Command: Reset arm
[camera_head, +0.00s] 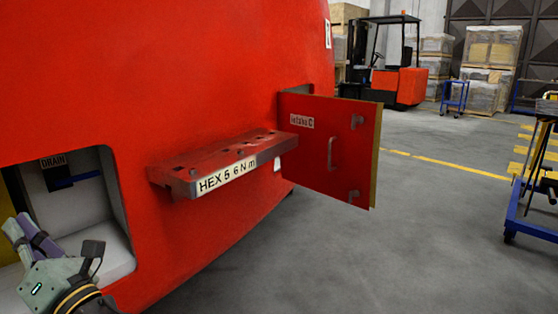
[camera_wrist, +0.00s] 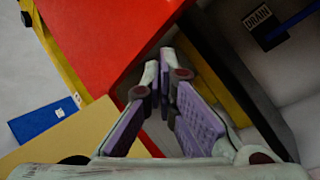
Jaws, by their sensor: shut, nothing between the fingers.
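My gripper (camera_head: 22,230) is at the lower left of the head view, at the mouth of the recess (camera_head: 110,262) in the red nosecone (camera_head: 190,85). Its purple-padded fingers also show in the wrist view (camera_wrist: 162,88), where they are shut with nothing between them. In the head view the nearer part of my arm is cut off by the bottom edge. A DRAIN label (camera_head: 54,161) is inside the recess, above a blue bar (camera_head: 75,181). The label also shows at the upper right of the wrist view (camera_wrist: 257,18).
A red ledge marked HEX 5 6 N m (camera_head: 226,176) sticks out right of the recess. An open red door (camera_head: 345,165) stands out beyond it. A blue cart (camera_head: 530,218) is at the right and a forklift (camera_head: 385,70) behind. The floor between is clear.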

